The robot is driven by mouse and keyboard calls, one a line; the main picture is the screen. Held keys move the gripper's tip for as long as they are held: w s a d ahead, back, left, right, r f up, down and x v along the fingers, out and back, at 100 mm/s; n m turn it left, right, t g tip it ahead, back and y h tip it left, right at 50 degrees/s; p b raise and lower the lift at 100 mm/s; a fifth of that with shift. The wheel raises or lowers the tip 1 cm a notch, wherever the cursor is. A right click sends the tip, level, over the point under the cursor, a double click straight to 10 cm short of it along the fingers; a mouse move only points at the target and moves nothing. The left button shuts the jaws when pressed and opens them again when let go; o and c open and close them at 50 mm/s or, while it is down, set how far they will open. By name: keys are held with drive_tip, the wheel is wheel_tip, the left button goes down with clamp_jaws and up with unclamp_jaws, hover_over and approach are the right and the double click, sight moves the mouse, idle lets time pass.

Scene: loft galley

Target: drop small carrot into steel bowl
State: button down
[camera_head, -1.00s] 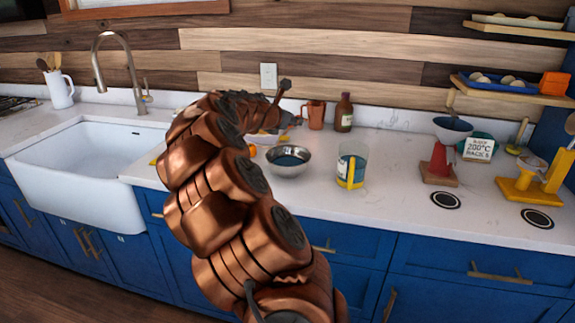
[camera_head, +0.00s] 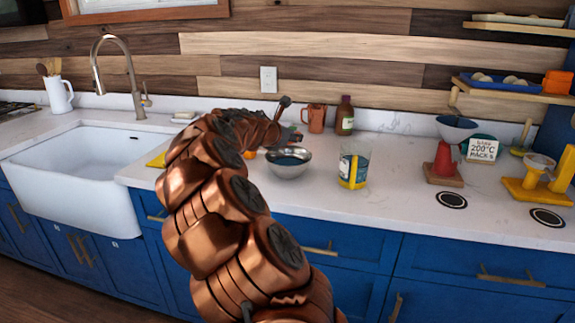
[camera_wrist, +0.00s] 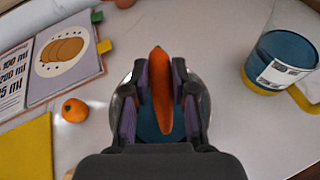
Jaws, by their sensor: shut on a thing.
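The small carrot (camera_wrist: 160,88) is orange and held lengthwise between the purple-padded fingers of my gripper (camera_wrist: 160,82) in the wrist view. My gripper is shut on it. The steel bowl (camera_head: 289,169) stands on the counter in the head view, with a blue inside. In the wrist view the bowl (camera_wrist: 205,98) lies beneath the gripper and carrot, and the fingers hide most of its rim. My arm hides part of the gripper in the head view, and the carrot cannot be made out there.
A glass jug with yellow base (camera_head: 354,166) stands right of the bowl. A small orange fruit (camera_wrist: 75,110), an open recipe book (camera_wrist: 62,58) and a yellow item (camera_wrist: 28,148) lie to the left. A bottle (camera_head: 345,116) and copper mug (camera_head: 315,118) stand behind.

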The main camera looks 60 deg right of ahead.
drive_tip(key=c, duration=0.9)
unclamp_jaws()
drive_tip(key=shift+o, duration=0.2)
drive_tip(key=shift+a+r, duration=0.1)
drive_tip(key=shift+a, duration=0.05)
drive_tip(key=v, duration=1.1)
drive_tip(key=shift+a+r, duration=0.15)
drive_tip(key=shift+a, duration=0.15)
